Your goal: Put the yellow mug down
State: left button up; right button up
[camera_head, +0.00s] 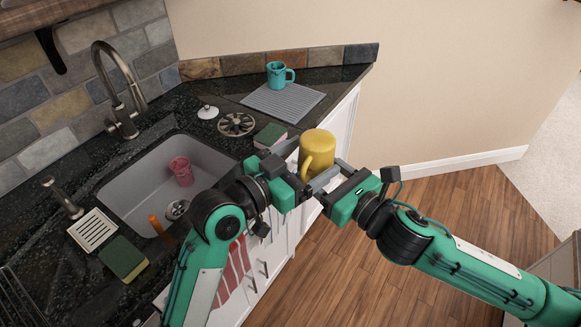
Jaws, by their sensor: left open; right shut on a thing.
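The yellow mug (319,146) is held up in front of the counter's front edge, with its handle toward the lower left. My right gripper (326,176) comes in from the right and is shut on the mug; its fingers partly cover the mug's lower part. My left gripper (291,160) is open, close beside the mug on its left. Whether the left fingers touch the mug cannot be told. The mug's opening is not clearly visible.
The dark counter (222,84) carries a grey drying mat (283,103) with a teal mug (279,75) on it. A sponge (270,136), a round metal strainer (236,124) and a white lid (208,112) lie nearby. The sink (140,190) holds a pink cup (182,171). The mat's front part is bare.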

pick_arm(q)
jog(key=shift+w+d, duration=0.25)
jog(key=shift+d, duration=0.1)
jog(key=c, duration=1)
jog(key=shift+c, duration=1.1)
pick_arm(e)
jog(key=o, duration=1.1)
jog(key=shift+o, duration=0.7)
jog(key=shift+s+a, duration=0.1)
jog(key=shift+s, duration=0.05)
